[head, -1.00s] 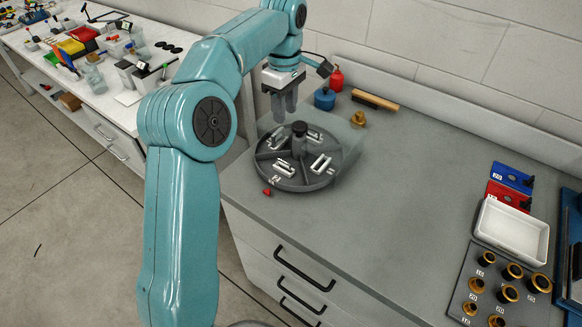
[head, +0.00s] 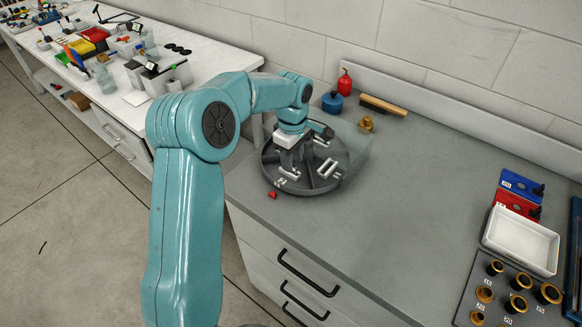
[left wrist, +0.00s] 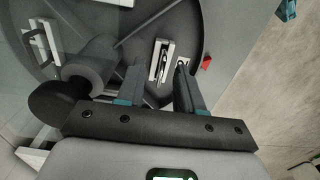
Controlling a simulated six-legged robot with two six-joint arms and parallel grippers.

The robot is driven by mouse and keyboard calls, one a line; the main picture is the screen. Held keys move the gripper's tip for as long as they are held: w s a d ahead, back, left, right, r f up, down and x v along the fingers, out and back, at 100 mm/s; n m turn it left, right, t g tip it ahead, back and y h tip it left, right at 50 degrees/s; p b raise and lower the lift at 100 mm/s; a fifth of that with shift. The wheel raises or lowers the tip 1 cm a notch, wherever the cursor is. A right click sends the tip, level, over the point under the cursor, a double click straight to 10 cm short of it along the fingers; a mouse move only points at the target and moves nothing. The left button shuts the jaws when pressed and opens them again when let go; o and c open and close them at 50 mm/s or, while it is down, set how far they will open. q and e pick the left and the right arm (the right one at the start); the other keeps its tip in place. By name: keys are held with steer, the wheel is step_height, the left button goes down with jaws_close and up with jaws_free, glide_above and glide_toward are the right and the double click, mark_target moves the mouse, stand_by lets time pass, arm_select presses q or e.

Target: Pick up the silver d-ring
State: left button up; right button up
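A round grey divided tray (head: 315,188) on the bench holds several silver-and-white fittings. Which one is the silver d-ring is hard to tell at this size. One fitting (head: 328,168) lies right of my left gripper (head: 287,168), which is low over the tray's front left part. In the left wrist view, a slim silver piece on a white base (left wrist: 159,60) shows between the spread fingertips of my left gripper (left wrist: 158,72), with gaps on both sides. Another fitting with a ring-like loop (left wrist: 40,45) is at the left. My right gripper is out of view.
The tray's dark central knob (left wrist: 48,101) stands close beside the gripper. A red piece (head: 272,195) lies at the tray's front edge. A blue container (head: 332,102), a red bottle (head: 345,82) and a brass part (head: 366,124) stand behind. The bench's middle is clear.

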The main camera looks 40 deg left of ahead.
arm_select(q)
steer(key=shift+s+a+f, duration=0.1)
steer(key=shift+s+f, duration=0.15)
steer(key=shift+f, duration=0.2)
steer(key=shift+w, duration=0.1)
steer(key=shift+w+f, duration=0.1)
steer(key=c, duration=0.5)
jaws_close()
